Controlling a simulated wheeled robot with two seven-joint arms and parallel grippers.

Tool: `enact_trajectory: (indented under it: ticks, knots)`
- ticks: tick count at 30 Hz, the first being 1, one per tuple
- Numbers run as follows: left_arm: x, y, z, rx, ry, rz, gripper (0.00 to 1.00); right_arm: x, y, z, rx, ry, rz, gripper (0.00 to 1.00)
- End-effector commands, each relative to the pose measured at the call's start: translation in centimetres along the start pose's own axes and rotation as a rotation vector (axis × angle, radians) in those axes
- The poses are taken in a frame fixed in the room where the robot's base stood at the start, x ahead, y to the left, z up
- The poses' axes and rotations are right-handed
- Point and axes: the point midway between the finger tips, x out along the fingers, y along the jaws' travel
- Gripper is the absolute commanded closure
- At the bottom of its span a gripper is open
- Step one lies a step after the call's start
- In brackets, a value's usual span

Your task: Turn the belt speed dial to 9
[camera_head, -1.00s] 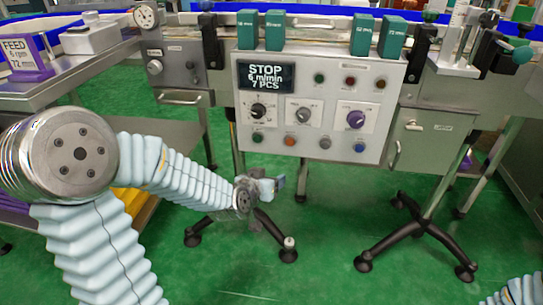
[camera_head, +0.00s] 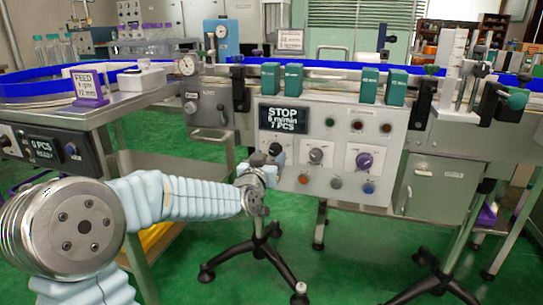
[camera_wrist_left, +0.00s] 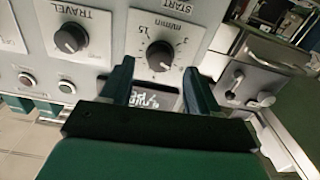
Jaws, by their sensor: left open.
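The belt speed dial (camera_wrist_left: 160,56) is a black knob on a white plate marked m/min, in the left wrist view. Its pointer is too small to read. My left gripper (camera_wrist_left: 158,68) is open, its two dark fingers reaching toward the dial, one on each side in the picture; I cannot tell whether they touch it. In the head view my left gripper (camera_head: 268,156) is at the left part of the grey control panel (camera_head: 340,112) and hides the dial. The panel display (camera_head: 283,118) reads STOP, 6 m/min, 7 PCS. My right gripper is out of view.
Coloured buttons sit above and below. Green clamps (camera_head: 397,87) stand along the panel's top edge. A metal table (camera_head: 125,100) is at the left.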

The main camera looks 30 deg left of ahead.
Motion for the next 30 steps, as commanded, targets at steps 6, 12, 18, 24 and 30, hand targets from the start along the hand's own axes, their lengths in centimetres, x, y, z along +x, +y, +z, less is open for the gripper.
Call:
enact_trajectory:
  ticks: [6,12,18,24,30]
  knots:
    - [2.1,0.0,0.0,0.000,0.000,0.000,0.39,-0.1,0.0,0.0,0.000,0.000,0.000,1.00]
    - [2.3,0.0,0.0,0.000,0.000,0.000,0.39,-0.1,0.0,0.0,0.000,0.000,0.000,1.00]
    - [2.3,0.0,0.0,0.000,0.000,0.000,0.54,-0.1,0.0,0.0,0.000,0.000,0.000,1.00]
    - [2.3,0.0,0.0,0.000,0.000,0.000,0.85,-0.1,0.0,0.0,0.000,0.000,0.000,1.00]
    - [2.3,0.0,0.0,0.004,0.000,0.000,0.95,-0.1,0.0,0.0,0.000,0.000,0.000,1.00]
